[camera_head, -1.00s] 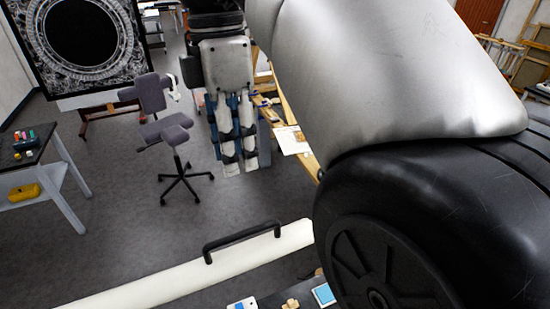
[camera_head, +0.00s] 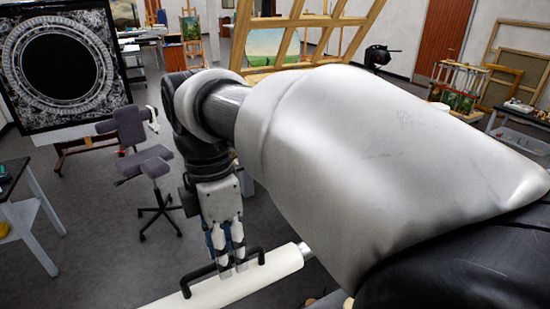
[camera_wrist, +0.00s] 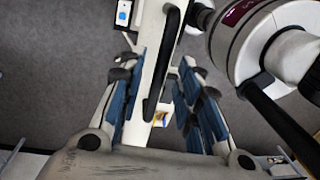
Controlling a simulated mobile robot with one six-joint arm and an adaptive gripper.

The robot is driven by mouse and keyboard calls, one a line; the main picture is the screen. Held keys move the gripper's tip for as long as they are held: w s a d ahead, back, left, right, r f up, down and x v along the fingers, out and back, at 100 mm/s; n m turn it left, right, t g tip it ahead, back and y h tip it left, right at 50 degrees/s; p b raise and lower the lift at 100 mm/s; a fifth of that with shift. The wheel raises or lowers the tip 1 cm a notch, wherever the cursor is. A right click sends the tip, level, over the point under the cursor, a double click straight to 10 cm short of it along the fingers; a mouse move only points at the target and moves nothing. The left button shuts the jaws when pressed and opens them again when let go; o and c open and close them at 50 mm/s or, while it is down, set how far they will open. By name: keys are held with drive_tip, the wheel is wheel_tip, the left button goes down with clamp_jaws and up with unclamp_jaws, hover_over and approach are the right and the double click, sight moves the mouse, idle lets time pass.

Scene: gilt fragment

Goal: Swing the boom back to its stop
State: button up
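The boom (camera_head: 170,302) is a thick white tube running across the lower part of the head view, with a black bar handle (camera_head: 205,271) on it. My gripper (camera_head: 232,272) points down over the boom at the handle. In the wrist view, the boom (camera_wrist: 150,100) runs lengthwise between my fingers, and the handle (camera_wrist: 165,60) lies between them too. The fingers (camera_wrist: 160,72) are spread, with a gap to the handle on both sides. I cannot tell whether the fingertips reach down to the handle's depth.
A white round device with a magenta label (camera_wrist: 240,35) and a dark rod fill the right of the wrist view. A table (camera_head: 30,205) is at left.

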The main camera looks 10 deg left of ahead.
clamp_jaws()
idle(0.3)
idle(0.5)
